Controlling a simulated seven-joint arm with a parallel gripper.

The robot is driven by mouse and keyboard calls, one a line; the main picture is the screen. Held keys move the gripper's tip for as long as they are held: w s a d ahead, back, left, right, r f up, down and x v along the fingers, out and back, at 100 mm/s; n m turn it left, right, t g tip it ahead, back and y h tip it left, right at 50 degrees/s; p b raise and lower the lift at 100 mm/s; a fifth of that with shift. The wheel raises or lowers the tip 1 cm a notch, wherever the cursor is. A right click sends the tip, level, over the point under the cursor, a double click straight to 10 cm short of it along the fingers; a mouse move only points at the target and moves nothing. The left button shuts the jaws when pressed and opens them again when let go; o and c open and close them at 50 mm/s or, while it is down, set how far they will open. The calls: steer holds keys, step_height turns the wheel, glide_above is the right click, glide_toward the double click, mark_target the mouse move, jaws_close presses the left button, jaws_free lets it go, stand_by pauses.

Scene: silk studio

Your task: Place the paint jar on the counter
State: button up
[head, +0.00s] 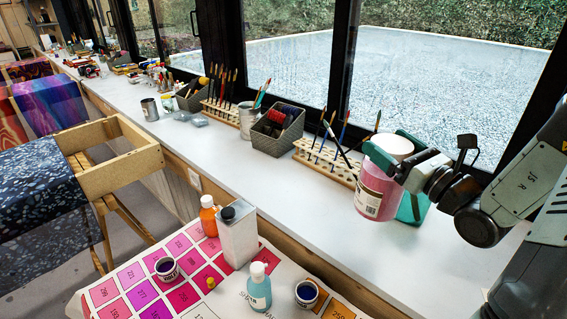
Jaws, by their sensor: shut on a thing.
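A large pink jar (372,199) with a pale lid and a white label is at the right in the head view, and I take it as the paint jar. It appears upright over the white counter (330,218). I cannot tell whether its base touches the counter. My gripper (392,178) reaches in from the right and is shut on the jar. Teal parts show behind and beside the jar. The jar and the gripper's grey links partly hide the fingers.
A brush rack (322,166) stands just left of the jar, with a grey basket (278,132) beyond. The counter's front stretch is clear. Below, a colour-chart sheet (140,292) carries a metal can (238,238), an orange bottle (209,217), a blue bottle (258,290) and small jars (306,293).

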mark_target(380, 191)
steer(key=shift+f, duration=5.9)
steer(key=o, duration=1.7)
steer(key=shift+f, duration=0.2)
steer(key=shift+r, duration=0.2)
steer(key=v, duration=1.2)
